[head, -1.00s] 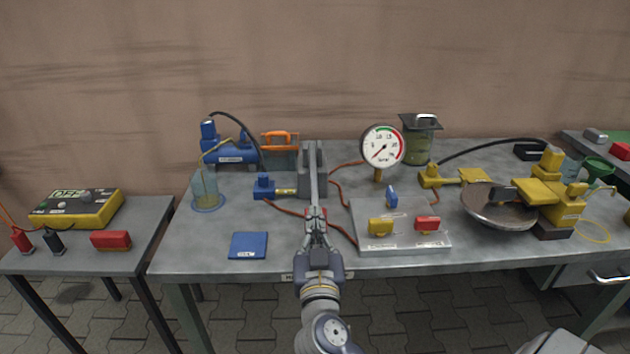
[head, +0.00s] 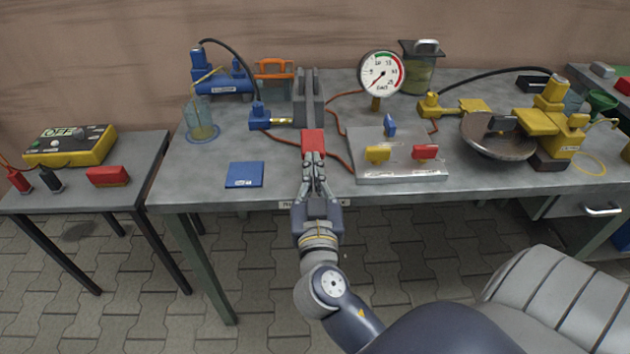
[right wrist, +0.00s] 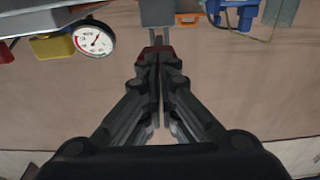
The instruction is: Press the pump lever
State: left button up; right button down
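The hand pump (head: 301,98) stands at the back middle of the table, with a grey lever ending in a red handle (head: 313,142) toward me. My right gripper (head: 313,160) is at the near end of this handle. Its fingers are together and narrower than the handle, with tips at or against it; I cannot tell the exact contact. In the right wrist view the gripper (right wrist: 158,62) also has its fingers together, with the red handle (right wrist: 153,50) just beyond the tips. The dial gauge (head: 381,73) stands right of the pump. My left gripper is out of view.
Right of the lever is a grey plate (head: 400,172) with blue, yellow and red levers. A blue pad (head: 245,175) lies left, and a glass beaker (head: 201,128) stands behind it. A dark bowl (head: 490,147) is at right. Red hoses run near the pump.

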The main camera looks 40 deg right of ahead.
jog(key=v, duration=0.8)
jog(key=shift+r, duration=0.35)
dwell(1.4)
